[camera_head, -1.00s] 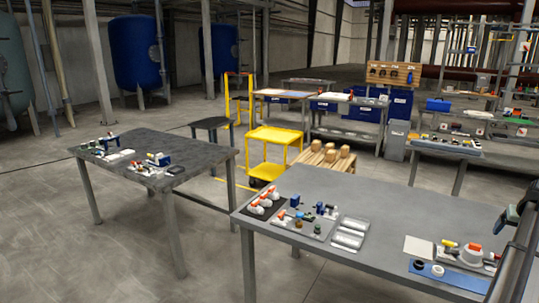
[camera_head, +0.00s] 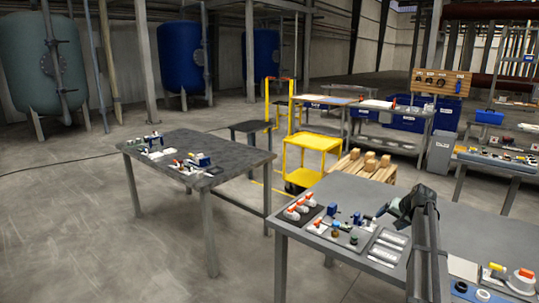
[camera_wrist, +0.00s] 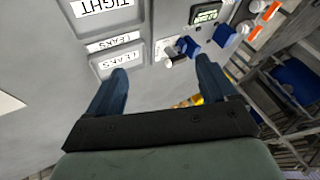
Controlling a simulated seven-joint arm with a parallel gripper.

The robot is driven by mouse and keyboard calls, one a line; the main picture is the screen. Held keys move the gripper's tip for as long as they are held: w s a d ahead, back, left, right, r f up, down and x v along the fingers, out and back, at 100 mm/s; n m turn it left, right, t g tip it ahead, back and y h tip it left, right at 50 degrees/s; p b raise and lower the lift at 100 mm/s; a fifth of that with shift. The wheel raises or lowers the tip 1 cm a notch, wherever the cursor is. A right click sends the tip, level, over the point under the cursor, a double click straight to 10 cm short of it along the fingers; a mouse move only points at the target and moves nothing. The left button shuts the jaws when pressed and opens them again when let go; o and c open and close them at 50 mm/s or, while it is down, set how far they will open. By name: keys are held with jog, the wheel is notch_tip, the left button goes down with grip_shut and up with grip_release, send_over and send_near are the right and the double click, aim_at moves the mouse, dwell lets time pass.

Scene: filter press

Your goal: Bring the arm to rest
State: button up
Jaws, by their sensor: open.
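My gripper (camera_head: 382,211) shows in the head view above the right-hand grey table (camera_head: 465,212), with my arm reaching up from the lower edge. In the wrist view my gripper (camera_wrist: 162,66) has its two dark blue fingers spread apart, with nothing held between them. The fingers appear to hover over the table; the exact height is hard to tell.
On the right-hand table, white-and-orange valves (camera_head: 299,207) stand on a dark mat, beside a board of small fittings (camera_head: 338,230). A blue mat (camera_head: 470,291) lies at the lower right. Another table (camera_head: 235,155) and a yellow cart (camera_head: 313,143) stand behind, with open floor at left.

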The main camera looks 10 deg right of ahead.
jog(key=w+a+f+y, duration=0.1)
jog(key=w+a+f, duration=0.15)
jog(key=a, duration=0.95)
jog(key=w+a+f+y, duration=0.2)
jog(key=a+f, duration=0.1)
jog(key=a, duration=0.9)
jog(key=s+a+f+g, duration=0.1)
jog(key=s+a+f, duration=0.1)
jog(key=f, duration=0.3)
jog(key=s+a+f+n+g, duration=0.1)
jog(key=s+a+f, duration=0.1)
jog(key=a+f, duration=0.15)
jog(key=s+a+f+g, duration=0.1)
jog(key=s+a+f, duration=0.15)
jog(key=f, duration=0.25)
jog(key=s+a+f+n+g+h, duration=0.1)
jog(key=s+a+f+g, duration=0.2)
jog(key=s+f, duration=0.9)
jog(key=s+a+f+n+g+h, duration=0.1)
jog(key=s+a+f+n+g, duration=0.1)
jog(key=s+f, duration=0.95)
jog(key=s+f+n+g+h, duration=0.1)
jog(key=s+f+g, duration=0.2)
jog(key=s, duration=1.3)
jog(key=s+a+f+n+g+h, duration=0.1)
jog(key=s+f, duration=0.4)
jog(key=s, duration=1.1)
jog(key=shift+a+f+n+g, duration=0.15)
jog(key=shift+f+n+g, duration=0.2)
jog(key=shift+n+g, duration=0.4)
